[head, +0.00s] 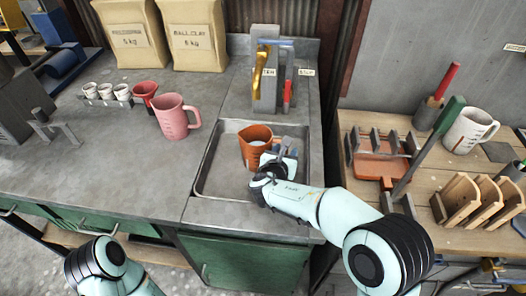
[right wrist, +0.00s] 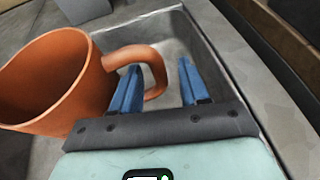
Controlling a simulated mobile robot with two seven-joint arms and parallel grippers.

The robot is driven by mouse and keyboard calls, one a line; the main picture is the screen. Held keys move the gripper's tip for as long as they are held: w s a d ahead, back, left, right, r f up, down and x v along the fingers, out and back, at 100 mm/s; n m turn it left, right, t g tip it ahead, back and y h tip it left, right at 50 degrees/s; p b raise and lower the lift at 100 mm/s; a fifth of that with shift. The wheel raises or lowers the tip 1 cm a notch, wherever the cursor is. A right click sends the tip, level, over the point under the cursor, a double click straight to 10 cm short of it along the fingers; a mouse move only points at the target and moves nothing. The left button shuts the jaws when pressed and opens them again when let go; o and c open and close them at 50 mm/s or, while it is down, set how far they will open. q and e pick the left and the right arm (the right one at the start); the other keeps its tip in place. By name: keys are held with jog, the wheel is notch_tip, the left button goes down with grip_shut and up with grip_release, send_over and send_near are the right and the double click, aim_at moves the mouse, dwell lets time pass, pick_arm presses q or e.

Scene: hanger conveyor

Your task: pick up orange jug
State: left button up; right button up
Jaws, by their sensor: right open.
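The orange jug (head: 257,146) stands upright in the metal sink basin, with its open top showing. In the right wrist view the jug (right wrist: 62,82) fills the left side, and its handle (right wrist: 150,55) loops to the right. My right gripper (right wrist: 159,66) is open, with its two blue fingers apart. The outer part of the handle shows between the fingers, and the left finger overlaps the handle opening. I cannot tell whether a finger touches the handle. In the head view my right gripper (head: 284,150) is beside the jug's right side, partly covering it. My left gripper is out of view.
The sink basin (head: 211,169) has raised walls around the jug. A pink jug (head: 173,117) and a red funnel-like cup (head: 146,90) stand on the counter to the left. A tool holder (head: 266,94) stands behind the sink. A wooden table with racks (head: 478,205) is on the right.

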grip_shut()
jog(key=shift+r, duration=0.1)
